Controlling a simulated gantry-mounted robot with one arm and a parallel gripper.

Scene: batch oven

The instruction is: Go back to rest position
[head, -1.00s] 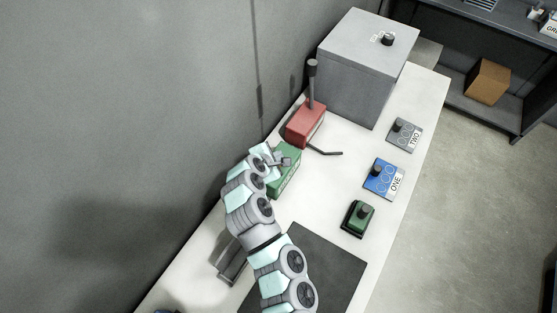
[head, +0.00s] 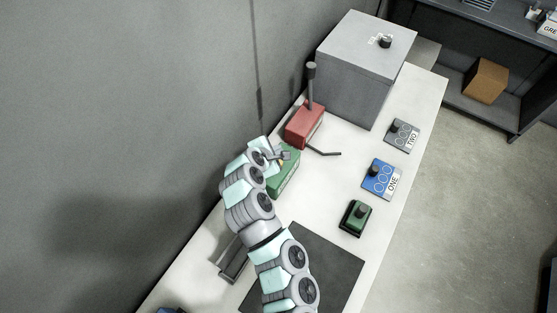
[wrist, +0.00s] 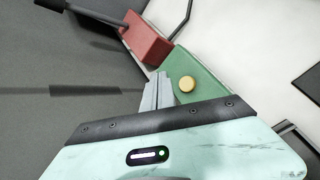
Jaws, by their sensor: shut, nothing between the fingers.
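My gripper (head: 284,155) is at the end of my arm, over the left side of the white bench. In the wrist view its grey fingers (wrist: 158,92) are together with nothing between them. They are beside a green box with a yellow button (wrist: 187,84). The green box (head: 286,178) also shows in the head view, partly hidden by my arm. I cannot tell whether the fingers touch it.
A red box with an upright lever (head: 304,124) stands just beyond the green box. A grey oven (head: 362,80) is at the far end. A grey plate marked TWO (head: 403,134), a blue plate marked ONE (head: 381,178) and a green block (head: 355,217) lie on the right. The wall borders the bench's left.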

